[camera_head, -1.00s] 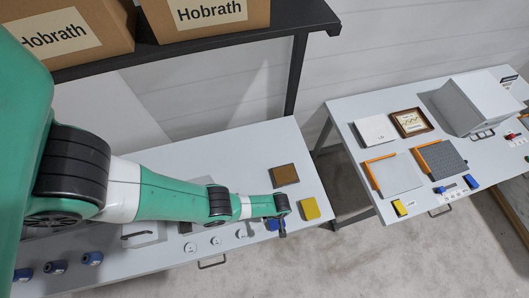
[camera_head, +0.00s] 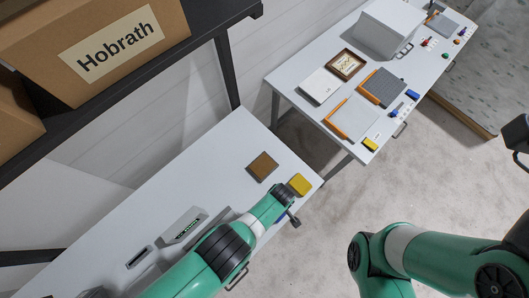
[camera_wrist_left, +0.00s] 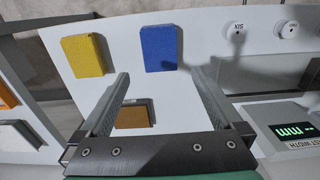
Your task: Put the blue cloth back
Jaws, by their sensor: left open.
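The blue cloth (camera_wrist_left: 159,48) lies flat as a folded square on the near table in the left wrist view, just beyond my fingertips and between their lines. In the head view it is mostly hidden by my left wrist. My left gripper (camera_wrist_left: 155,80) is open and empty above the table. It also shows in the head view (camera_head: 294,219) near the table's right edge. A yellow cloth (camera_wrist_left: 87,55) lies beside the blue one; it also shows in the head view (camera_head: 300,184). A brown square (camera_wrist_left: 132,114) lies between the fingers' bases. My right arm is at lower right in the head view, its fingers not visible.
White round pieces (camera_wrist_left: 237,28) and a device with a lit display (camera_wrist_left: 296,131) stand right of the blue cloth. A shelf (camera_head: 229,65) with boxes (camera_head: 110,45) overhangs the back left. A second table (camera_head: 312,113) holds pads, a frame and small blocks.

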